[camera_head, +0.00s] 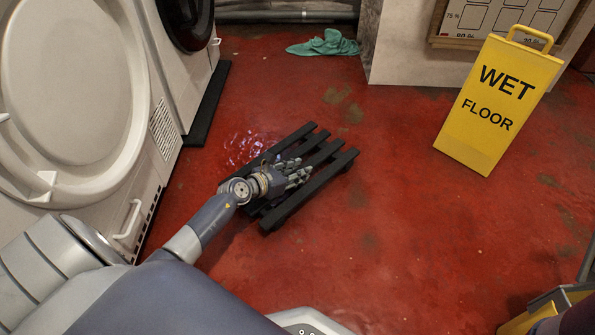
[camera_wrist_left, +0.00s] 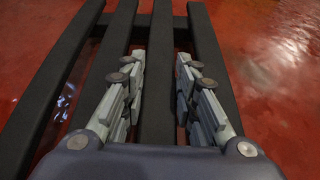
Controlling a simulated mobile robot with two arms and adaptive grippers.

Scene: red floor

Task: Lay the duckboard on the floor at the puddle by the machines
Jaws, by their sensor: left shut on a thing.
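The black slatted duckboard (camera_head: 332,168) is in the middle of the head view, tilted slantwise to the machines. My left gripper (camera_head: 296,172) is over it and shut on one of its slats. In the left wrist view the fingers (camera_wrist_left: 160,75) stand on both sides of a middle slat of the duckboard (camera_wrist_left: 205,45). I cannot tell whether the board touches the floor or hangs just above it. The shiny puddle (camera_head: 240,148) shows on the floor at the board's left edge, beside the machines; part may be hidden by the board. My right gripper is not in view.
White machines (camera_head: 75,90) line the left side, with a dark plinth (camera_head: 208,105) beneath. A yellow wet floor sign (camera_head: 497,105) stands at the right. A green cloth (camera_head: 325,44) lies at the back. The red floor (camera_head: 400,220) right of the board is clear.

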